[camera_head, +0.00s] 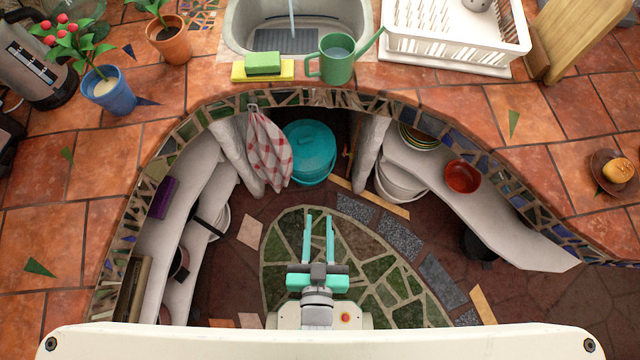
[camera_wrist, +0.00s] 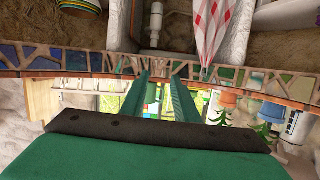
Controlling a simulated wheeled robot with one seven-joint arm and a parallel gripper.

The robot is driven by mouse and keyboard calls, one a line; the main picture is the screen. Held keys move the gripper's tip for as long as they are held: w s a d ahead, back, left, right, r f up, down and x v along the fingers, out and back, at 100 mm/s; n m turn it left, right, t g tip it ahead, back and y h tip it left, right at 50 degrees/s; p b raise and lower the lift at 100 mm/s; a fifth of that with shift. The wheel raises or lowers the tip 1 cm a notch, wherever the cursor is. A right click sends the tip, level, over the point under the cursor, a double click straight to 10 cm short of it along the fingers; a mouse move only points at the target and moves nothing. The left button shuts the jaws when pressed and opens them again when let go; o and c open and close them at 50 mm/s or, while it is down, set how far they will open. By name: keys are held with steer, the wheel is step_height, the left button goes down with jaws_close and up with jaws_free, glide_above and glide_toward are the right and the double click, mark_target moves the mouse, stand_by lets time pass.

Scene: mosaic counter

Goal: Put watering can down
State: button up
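The green watering can (camera_head: 336,62) stands upright on the tiled counter, just in front of the sink, with its spout pointing up to the right and its handle on the left. My gripper (camera_head: 319,218) is well below and in front of it, over the mosaic floor. Its two teal fingers are apart with nothing between them.
A sponge (camera_head: 263,63) lies left of the can, a white dish rack (camera_head: 455,50) stands right, and the sink (camera_head: 240,30) is behind. Plant pots (camera_head: 110,92) stand at left. The mosaic counter edge (camera_head: 300,97) curves between my gripper and the can. Right counter tiles are mostly clear.

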steer(key=v, duration=0.7)
steer(key=shift+s+d+r+n, duration=0.2)
steer(key=shift+s+r+n, duration=0.05)
steer(key=shift+n, duration=0.05)
steer(key=shift+c, duration=1)
